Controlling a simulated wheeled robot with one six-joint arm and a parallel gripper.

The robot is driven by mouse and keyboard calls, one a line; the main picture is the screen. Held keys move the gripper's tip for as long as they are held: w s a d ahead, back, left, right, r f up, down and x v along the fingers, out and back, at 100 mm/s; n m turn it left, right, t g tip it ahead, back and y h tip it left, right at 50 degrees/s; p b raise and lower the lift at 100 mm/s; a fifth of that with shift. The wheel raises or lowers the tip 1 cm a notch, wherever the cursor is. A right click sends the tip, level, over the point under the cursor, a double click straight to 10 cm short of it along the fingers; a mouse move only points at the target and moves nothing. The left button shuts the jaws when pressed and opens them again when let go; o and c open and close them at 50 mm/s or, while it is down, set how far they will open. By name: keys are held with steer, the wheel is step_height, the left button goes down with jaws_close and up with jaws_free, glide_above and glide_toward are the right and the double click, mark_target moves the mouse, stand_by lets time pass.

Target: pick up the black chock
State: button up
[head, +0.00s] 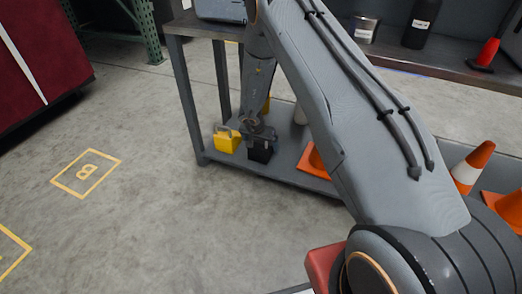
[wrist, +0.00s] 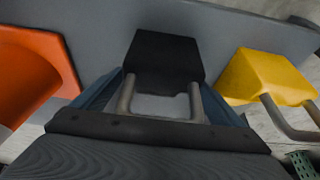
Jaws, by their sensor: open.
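The black chock (head: 260,153) sits on the lower shelf of the grey bench, right of a yellow chock (head: 227,140). In the wrist view, the black chock (wrist: 165,57) lies straight ahead, and its grey U-shaped handle points toward me. My gripper (head: 256,133) is just above the black chock in the head view. In the wrist view my gripper (wrist: 164,95) is open, with one finger on each side of the handle. I cannot tell whether the fingers touch it. The yellow chock (wrist: 265,76) is to the right there.
An orange object (wrist: 35,75) is left of the black chock in the wrist view. The lower shelf (head: 285,181) also holds orange cones (head: 470,166). A bench leg (head: 184,95) stands left of the chocks. The floor to the left is clear around a yellow B marking (head: 86,173).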

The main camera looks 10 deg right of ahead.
steer(key=c, duration=1.8)
steer(key=shift+c, duration=0.6)
steer(key=shift+r, duration=0.15)
